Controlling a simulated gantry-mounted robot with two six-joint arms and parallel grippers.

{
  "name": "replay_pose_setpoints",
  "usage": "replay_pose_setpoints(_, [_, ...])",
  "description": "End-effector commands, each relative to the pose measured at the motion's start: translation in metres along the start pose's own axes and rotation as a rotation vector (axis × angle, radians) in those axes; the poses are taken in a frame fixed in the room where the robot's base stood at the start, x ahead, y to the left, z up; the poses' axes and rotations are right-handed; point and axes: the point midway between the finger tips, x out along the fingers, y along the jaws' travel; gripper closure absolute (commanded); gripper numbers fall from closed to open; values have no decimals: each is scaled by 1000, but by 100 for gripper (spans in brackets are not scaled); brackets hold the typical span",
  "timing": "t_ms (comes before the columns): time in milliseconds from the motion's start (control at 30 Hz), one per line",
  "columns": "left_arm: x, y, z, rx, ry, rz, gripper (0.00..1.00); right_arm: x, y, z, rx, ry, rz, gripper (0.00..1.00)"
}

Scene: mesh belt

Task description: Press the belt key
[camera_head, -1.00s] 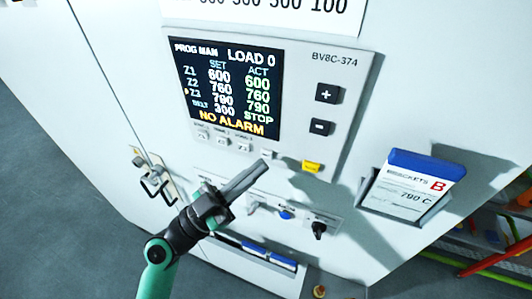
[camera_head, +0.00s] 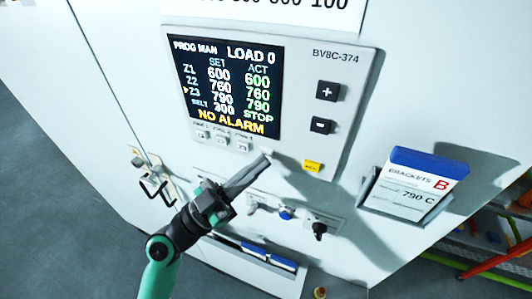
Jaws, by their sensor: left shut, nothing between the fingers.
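The control panel (camera_head: 340,75) has a dark screen (camera_head: 228,88) showing zones Z1 to Z3, BELT 300 and STOP, with NO ALARM in yellow. Below the screen is a row of small pale keys (camera_head: 221,140); their labels are too small to read surely, so I cannot tell which is the belt key. A yellow key (camera_head: 312,166) sits to their right. The right gripper is not in view.
Plus (camera_head: 327,91) and minus (camera_head: 321,126) keys sit right of the screen. Below the panel are a blue button (camera_head: 286,213) and a black rotary switch (camera_head: 319,230). A card holder (camera_head: 409,187) marked BRACKETS B juts out at right. A latch (camera_head: 155,182) is at left.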

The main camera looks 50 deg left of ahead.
Motion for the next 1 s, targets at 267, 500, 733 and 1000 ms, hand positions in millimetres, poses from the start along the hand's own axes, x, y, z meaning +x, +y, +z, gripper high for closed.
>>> replay_pose_setpoints(267, [2, -1, 2, 0, 1, 0, 100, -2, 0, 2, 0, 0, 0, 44])
replay_pose_setpoints(500, [3, -3, 3, -1, 0, 0, 100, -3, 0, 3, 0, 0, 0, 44])
replay_pose_setpoints(733, [5, -4, 4, -1, -1, 0, 100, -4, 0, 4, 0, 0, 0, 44])
replay_pose_setpoints(1000, [4, -3, 4, 0, -1, 0, 100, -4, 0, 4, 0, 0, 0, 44])
